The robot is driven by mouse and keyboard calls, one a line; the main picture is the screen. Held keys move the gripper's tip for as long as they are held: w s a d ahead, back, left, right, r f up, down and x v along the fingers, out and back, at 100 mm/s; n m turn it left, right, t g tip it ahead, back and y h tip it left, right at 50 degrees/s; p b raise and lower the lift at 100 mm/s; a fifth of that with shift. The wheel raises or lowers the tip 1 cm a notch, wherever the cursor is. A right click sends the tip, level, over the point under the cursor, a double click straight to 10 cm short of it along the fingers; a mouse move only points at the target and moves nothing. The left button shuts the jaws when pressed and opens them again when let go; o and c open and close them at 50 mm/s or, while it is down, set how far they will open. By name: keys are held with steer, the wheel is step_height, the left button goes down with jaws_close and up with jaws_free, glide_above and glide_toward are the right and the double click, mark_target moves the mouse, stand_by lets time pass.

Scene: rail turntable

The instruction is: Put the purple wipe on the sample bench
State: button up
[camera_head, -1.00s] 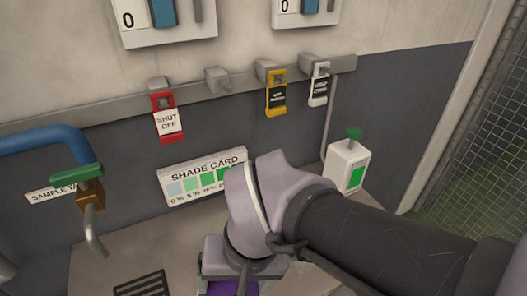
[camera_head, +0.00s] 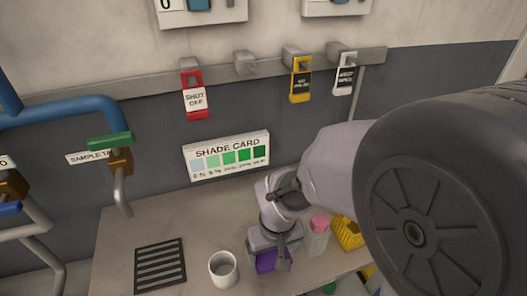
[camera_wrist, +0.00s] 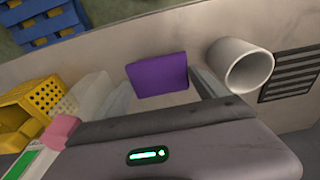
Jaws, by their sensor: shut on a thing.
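The purple wipe (camera_head: 265,262) is between the fingers of my gripper (camera_head: 268,252), which is shut on it. The wipe also shows as a flat purple rectangle in the wrist view (camera_wrist: 158,74), with a pale finger on each side. It is over the sample bench (camera_head: 120,235), the pale worktop under the shade card, near a white cup. I cannot tell whether its lower edge touches the bench. My gripper hides part of the wipe.
The white cup (camera_head: 223,270) stands just left of my gripper, and a dark grate (camera_head: 160,265) lies further left. A pink-capped bottle (camera_head: 318,235) and a yellow basket (camera_head: 348,232) stand close on the right. The shade card (camera_head: 228,157) is behind. A tap (camera_head: 121,172) overhangs the left side.

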mark_target(272, 255)
steer(key=shift+w+f, duration=0.25)
steer(key=shift+w, duration=0.1)
step_height(272, 255, down, 3)
steer(key=shift+f+b, duration=0.15)
steer(key=shift+b, duration=0.95)
steer(key=shift+c, duration=0.7)
steer(key=o, duration=1.3)
steer(key=shift+c, duration=0.2)
step_height(272, 255, up, 14)
steer(key=s+d+p, duration=0.1)
steer(key=s+p, duration=0.1)
steer(key=p, duration=0.4)
steer(key=s+d+r+m+t+y, duration=0.1)
steer(key=s+d+r+m+t, duration=0.3)
steer(key=s+r+m, duration=0.3)
step_height(272, 255, up, 4)
steer(key=shift+s+d+r+m+y, duration=0.2)
steer(key=shift+s+d+m+y, duration=0.1)
steer(key=shift+s+d, duration=0.45)
